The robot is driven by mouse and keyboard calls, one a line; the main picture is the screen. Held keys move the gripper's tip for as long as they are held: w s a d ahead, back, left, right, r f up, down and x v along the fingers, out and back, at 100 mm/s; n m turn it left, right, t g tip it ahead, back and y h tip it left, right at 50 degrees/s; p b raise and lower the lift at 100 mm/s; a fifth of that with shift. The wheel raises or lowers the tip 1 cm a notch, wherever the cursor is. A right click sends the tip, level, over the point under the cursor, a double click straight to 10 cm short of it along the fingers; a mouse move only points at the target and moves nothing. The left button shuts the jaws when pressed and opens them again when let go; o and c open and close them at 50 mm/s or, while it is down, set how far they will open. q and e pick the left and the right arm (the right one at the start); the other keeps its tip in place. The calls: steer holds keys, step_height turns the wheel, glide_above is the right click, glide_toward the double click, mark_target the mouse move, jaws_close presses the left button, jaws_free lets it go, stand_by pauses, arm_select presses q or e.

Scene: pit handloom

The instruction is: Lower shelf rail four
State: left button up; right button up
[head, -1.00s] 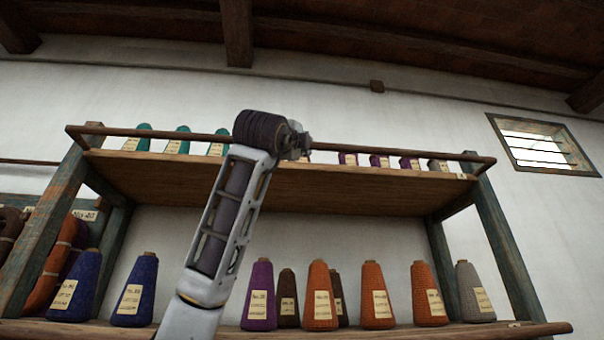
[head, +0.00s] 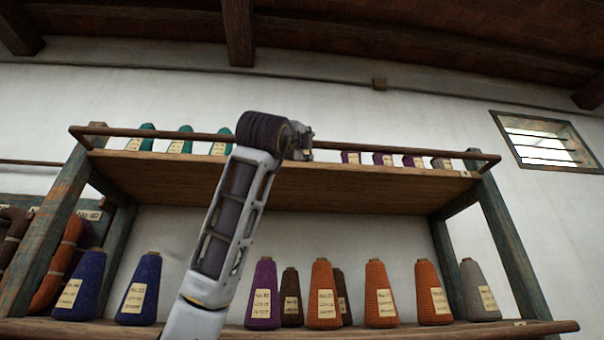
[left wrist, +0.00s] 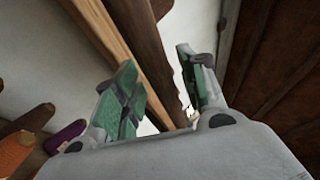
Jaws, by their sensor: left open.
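A thin brown rail (head: 400,150) runs along the front of the rack's upper shelf board (head: 350,188), a little above it. My left arm reaches up in front of the rack. Its gripper (head: 301,146) is at the rail near mid-length, mostly hidden behind the dark wrist. In the left wrist view the gripper (left wrist: 157,62) is open, with green pads on both fingers. The rail (left wrist: 143,40) passes through the gap between the fingers in that picture; I cannot tell whether it touches them. My right gripper is not in view.
Teal cones (head: 182,141) and purple cones (head: 383,159) stand on the upper shelf behind the rail. Blue, purple, brown, orange and grey cones (head: 325,292) stand on the lower shelf (head: 400,333). Rack posts (head: 515,255) bound both sides. A window (head: 545,140) is at right.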

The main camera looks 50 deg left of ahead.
arm_select(q)
steer(key=v, duration=1.2)
stand_by(0.5)
steer(key=shift+r, duration=0.1)
stand_by(0.4)
